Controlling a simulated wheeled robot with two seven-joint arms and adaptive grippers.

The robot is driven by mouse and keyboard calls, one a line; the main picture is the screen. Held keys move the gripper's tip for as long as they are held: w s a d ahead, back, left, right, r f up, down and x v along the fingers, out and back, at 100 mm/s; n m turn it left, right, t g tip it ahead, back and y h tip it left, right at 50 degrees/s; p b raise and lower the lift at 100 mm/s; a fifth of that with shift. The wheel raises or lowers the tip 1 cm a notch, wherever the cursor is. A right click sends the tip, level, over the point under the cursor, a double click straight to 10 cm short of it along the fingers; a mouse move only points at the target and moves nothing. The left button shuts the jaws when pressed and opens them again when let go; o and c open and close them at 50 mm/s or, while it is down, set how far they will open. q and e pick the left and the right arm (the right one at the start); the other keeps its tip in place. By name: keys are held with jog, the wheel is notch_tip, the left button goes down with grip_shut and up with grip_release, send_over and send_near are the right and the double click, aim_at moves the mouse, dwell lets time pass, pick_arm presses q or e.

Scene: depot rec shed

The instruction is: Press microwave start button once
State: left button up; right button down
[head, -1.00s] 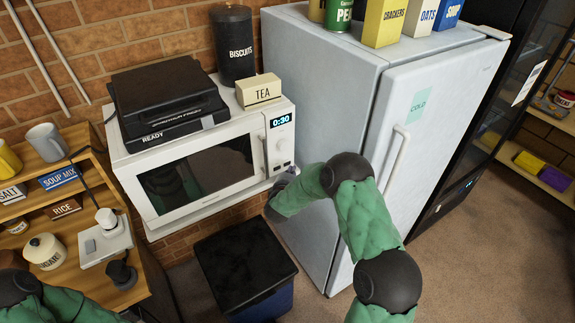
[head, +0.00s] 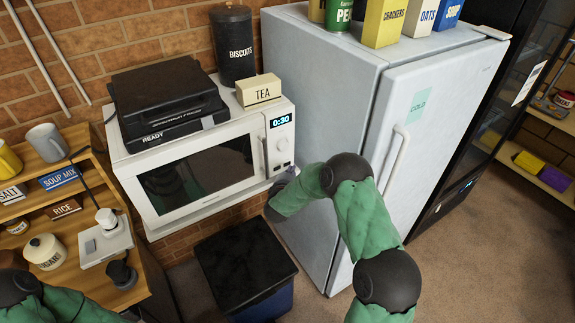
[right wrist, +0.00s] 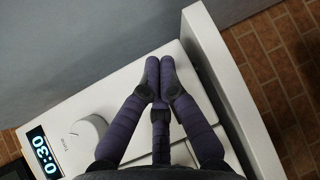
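The white microwave (head: 205,165) stands with its door shut, and its display (head: 281,120) reads 0:30. A round dial (head: 282,145) sits below the display; both also show in the right wrist view, the dial (right wrist: 85,132) beside the lit display (right wrist: 43,153). My right gripper (right wrist: 163,72) has its purple fingers drawn together with nothing between them, over the lower part of the control panel. The fingers hide part of the pale panel keys (right wrist: 184,152); I cannot tell which is the start button or whether a finger touches it. My left gripper is out of view.
A white fridge (head: 320,100) stands close on the right of the microwave. A black appliance (head: 165,100), a tea box (head: 258,91) and a biscuits tin (head: 232,45) sit on top. A black-lidded bin (head: 243,262) stands below, and a wooden shelf unit (head: 85,185) at left.

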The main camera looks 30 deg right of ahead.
jog(key=shift+w, duration=0.3)
